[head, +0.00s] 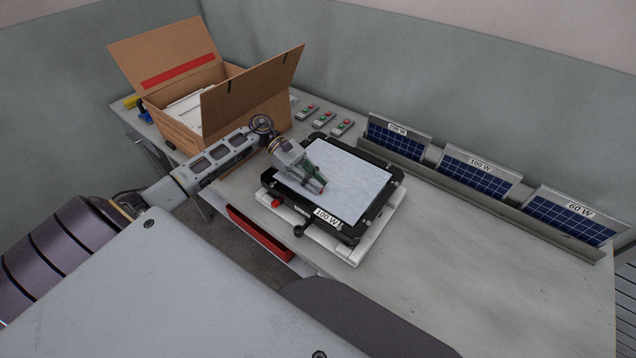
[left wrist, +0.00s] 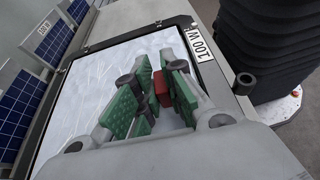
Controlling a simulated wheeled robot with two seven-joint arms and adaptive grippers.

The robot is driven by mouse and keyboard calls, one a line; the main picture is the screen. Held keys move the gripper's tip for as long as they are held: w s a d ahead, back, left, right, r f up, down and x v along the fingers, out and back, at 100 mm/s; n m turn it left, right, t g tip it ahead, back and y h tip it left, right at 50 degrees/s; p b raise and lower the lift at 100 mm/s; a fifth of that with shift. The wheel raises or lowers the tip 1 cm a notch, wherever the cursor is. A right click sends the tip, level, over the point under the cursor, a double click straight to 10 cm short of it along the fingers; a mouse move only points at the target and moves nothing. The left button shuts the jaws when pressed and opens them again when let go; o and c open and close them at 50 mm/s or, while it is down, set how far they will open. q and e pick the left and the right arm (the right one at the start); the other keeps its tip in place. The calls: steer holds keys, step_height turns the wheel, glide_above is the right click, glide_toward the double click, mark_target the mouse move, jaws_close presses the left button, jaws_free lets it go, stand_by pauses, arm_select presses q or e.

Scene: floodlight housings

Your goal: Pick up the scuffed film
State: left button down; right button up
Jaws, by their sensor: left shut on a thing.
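The scuffed film (head: 352,172) is a pale, scratched sheet lying over the face of a black floodlight housing (head: 350,236) labelled 100 W. In the left wrist view the film (left wrist: 85,95) shows white scuff lines. My left gripper (head: 318,187) is over the film's front-left part, fingers angled down. In the left wrist view its green-padded fingers (left wrist: 152,92) are shut around a small red piece (left wrist: 162,88), which looks like a tab of the film. The fingers hide the spot where the red piece meets the film. My right gripper is not in view.
The housing rests on a white fixture (head: 355,255) on the grey table. An open cardboard box (head: 180,127) stands at the back left. Several small button boxes (head: 323,118) lie behind the housing. A rack (head: 490,200) holds blue solar panels at right. The front-right table is clear.

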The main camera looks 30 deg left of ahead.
arm_select(q)
step_height(320, 180, up, 2)
steer(key=shift+r, duration=0.2)
steer(key=shift+s+r, duration=0.15)
steer(key=s+a, duration=0.1)
steer(key=s, duration=1.6)
steer(key=shift+s+a+b, duration=0.2)
steer(key=shift+s+b, duration=0.1)
steer(key=shift+b, duration=0.15)
stand_by(0.5)
stand_by(0.5)
